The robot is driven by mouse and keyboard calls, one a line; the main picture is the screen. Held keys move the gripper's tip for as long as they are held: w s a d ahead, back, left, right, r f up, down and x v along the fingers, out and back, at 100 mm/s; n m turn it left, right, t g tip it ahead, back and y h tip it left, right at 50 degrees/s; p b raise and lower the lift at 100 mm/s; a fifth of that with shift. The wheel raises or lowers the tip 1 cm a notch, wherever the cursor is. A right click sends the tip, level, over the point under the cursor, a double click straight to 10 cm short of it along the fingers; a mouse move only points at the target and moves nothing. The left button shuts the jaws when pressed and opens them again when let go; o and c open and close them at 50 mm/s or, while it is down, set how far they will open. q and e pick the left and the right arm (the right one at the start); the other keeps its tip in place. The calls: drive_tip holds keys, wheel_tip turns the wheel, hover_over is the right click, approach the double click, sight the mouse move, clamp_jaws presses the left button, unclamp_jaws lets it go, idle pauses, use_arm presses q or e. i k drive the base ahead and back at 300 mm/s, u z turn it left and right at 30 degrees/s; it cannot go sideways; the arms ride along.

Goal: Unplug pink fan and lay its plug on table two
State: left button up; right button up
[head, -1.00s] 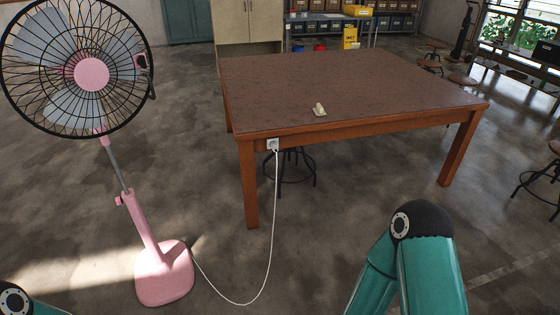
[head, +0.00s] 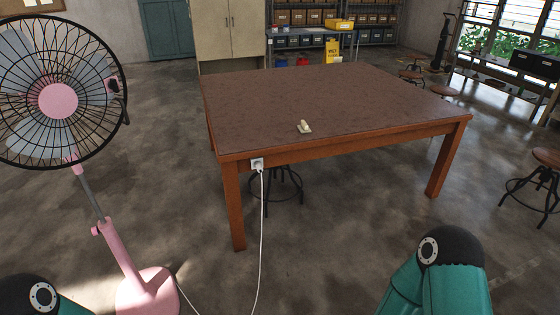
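The pink fan (head: 60,101) stands on the floor at the left, with a black wire cage and a pink base (head: 148,292). Its white cord (head: 262,225) rises from the floor to a white socket (head: 257,164) on the front apron of a wooden table (head: 340,103), near its left front leg. The plug appears to be in the socket, but it is too small to make out clearly. I cannot tell whether this is table two. My teal arms show at the bottom left and bottom right; neither gripper is in view.
A small cream object (head: 304,127) lies on the tabletop near its front edge. A dark stool (head: 276,185) stands under the table. More stools (head: 541,185) stand at the right. Floor in front of the table is clear except for the cord.

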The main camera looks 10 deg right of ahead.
sight(250, 139)
drive_tip(key=z, duration=0.15)
drive_tip(key=i, duration=1.35)
drive_tip(key=u, duration=0.45)
drive_tip(key=i, duration=0.55)
drive_tip(key=u, duration=0.35)
drive_tip(key=k, duration=0.95)
drive_tip(key=u, duration=0.15)
drive_tip(key=i, duration=0.95)
